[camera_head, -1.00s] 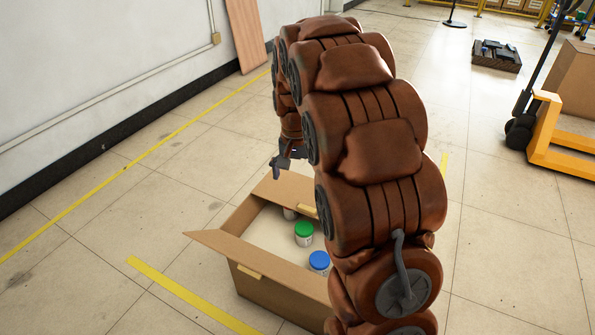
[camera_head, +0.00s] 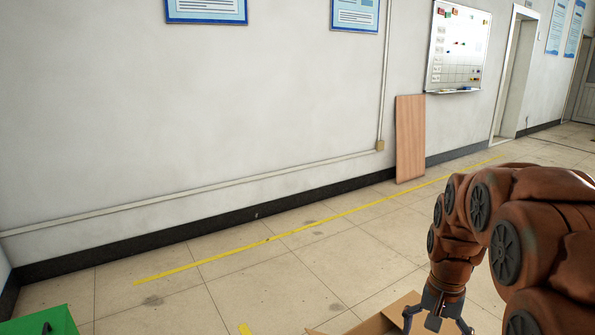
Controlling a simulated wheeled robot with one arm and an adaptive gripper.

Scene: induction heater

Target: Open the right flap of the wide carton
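The wide carton (camera_head: 385,319) shows only in part at the bottom edge. A piece of its brown cardboard edge and flap is in sight, and the rest is below the frame or behind my arm. I cannot see its right flap clearly. My gripper (camera_head: 437,328) hangs pointing down at the carton's edge, with its two dark fingers spread apart and nothing seen between them. The fingertips are close to the bottom of the frame, and I cannot tell whether they touch the cardboard.
A green box (camera_head: 42,322) stands at the bottom left corner. A wooden board (camera_head: 410,139) leans on the wall under a whiteboard (camera_head: 458,46). A yellow floor line (camera_head: 270,239) runs along the wall. The floor between is clear.

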